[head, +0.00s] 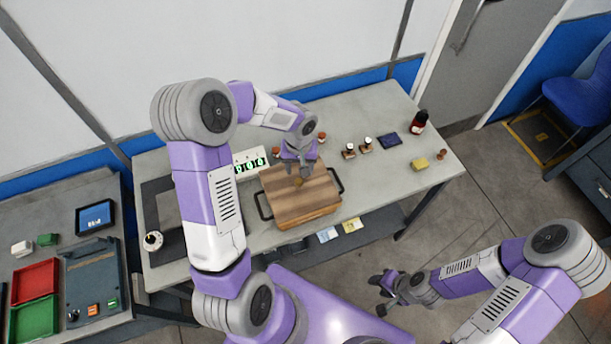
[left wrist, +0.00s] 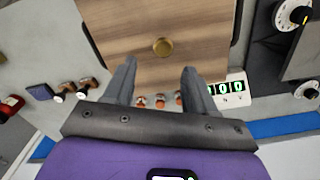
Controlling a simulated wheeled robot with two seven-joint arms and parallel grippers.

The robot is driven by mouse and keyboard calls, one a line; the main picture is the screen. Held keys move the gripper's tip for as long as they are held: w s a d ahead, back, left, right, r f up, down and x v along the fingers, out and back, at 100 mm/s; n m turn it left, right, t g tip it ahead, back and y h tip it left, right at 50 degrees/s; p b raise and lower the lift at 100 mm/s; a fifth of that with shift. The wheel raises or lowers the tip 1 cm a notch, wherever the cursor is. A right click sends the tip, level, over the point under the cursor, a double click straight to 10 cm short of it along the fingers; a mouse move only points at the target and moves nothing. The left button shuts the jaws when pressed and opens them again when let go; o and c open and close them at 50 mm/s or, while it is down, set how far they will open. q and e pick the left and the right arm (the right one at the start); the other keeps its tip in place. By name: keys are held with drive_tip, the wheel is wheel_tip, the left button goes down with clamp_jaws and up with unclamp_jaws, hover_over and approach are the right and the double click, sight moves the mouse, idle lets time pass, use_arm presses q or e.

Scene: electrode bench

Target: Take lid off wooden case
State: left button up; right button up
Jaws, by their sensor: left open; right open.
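The wooden case (head: 291,209) sits on the grey bench with a dark handle on its left and right sides. Its wooden lid (left wrist: 192,35) is on top, with a round brass knob (left wrist: 163,47) in the middle. The knob also shows small in the head view (head: 298,182). My left gripper (head: 298,170) is over the back part of the lid, open and empty. In the left wrist view its two fingers (left wrist: 155,78) point toward the knob, which lies beyond the fingertips and between their lines. My right gripper (head: 380,293) is open and empty, in front of the bench, well away from the case.
A white unit with green digits (head: 250,163) stands behind the case at left. The front right bench top (head: 375,185) is clear.

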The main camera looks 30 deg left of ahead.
sight(299, 181)
use_arm(q)
drive_tip(key=f, duration=0.6)
drive_tip(key=shift+s+f+p, duration=0.35)
drive_tip(key=shift+s, duration=0.1)
drive_tip(key=shift+r, duration=0.1)
clamp_jaws()
